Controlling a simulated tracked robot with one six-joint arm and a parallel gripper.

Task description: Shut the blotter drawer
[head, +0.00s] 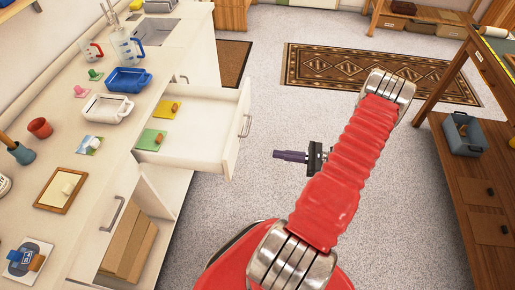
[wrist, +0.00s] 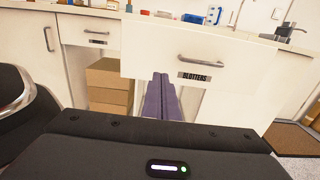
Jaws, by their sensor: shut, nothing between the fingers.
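The blotter drawer (head: 233,140) stands pulled out from the white counter in the head view. A yellow and a green square, each with a small object on it, lie inside. In the wrist view its white front (wrist: 145,62) has a metal handle (wrist: 200,61) and a label reading BLOTTERS (wrist: 194,77). My gripper (head: 276,154) is to the right of the drawer front in the head view, its purple fingers pointing at it, with a gap between. In the wrist view the closed fingertips (wrist: 161,76) appear before the lower front, left of the label.
The counter top (head: 62,150) holds trays, jugs, cups and a framed board. Brown boxes (head: 127,248) sit in an open bay below. A wooden bench (head: 490,185) with a grey bin (head: 462,140) stands at right. The speckled floor between is clear, with a patterned rug (head: 340,68) beyond.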

